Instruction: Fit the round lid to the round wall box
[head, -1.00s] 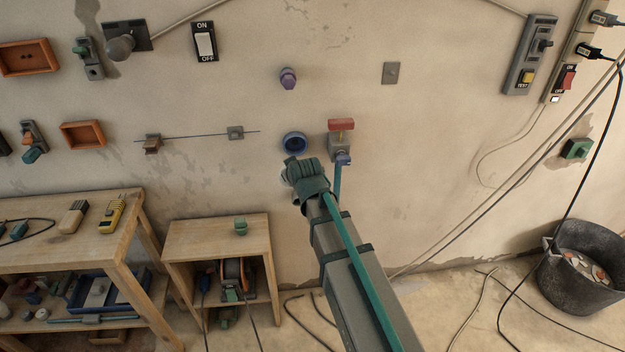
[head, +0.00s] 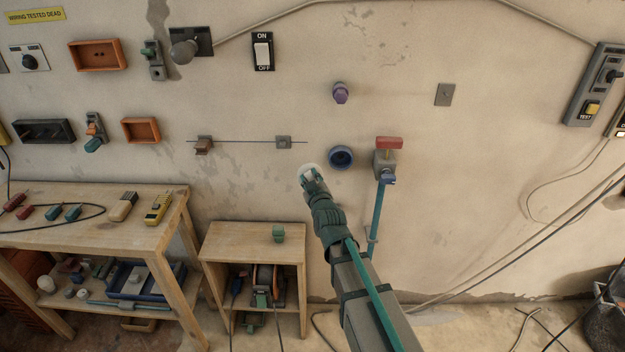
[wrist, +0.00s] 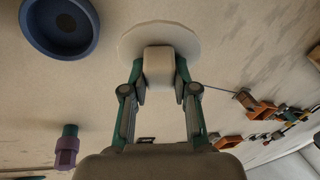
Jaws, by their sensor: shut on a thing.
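The round wall box (head: 341,157) is a blue open ring on the wall, and it also shows at the upper left of the wrist view (wrist: 60,24). My gripper (head: 309,176) is shut on the round lid (head: 306,170), a pale disc with a block-shaped grip. In the wrist view the fingers (wrist: 160,85) clasp that block from both sides, and the lid's disc (wrist: 128,44) lies beyond it. The lid is apart from the box, to its left and slightly lower in the head view. How far the lid is from the wall is hard to tell.
A valve with a red handle (head: 389,143) and a teal pipe is right of the box. A purple knob (head: 340,93) is above it. A thin rod (head: 245,141) with clamps is to the left. A small wooden table (head: 225,237) stands below left.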

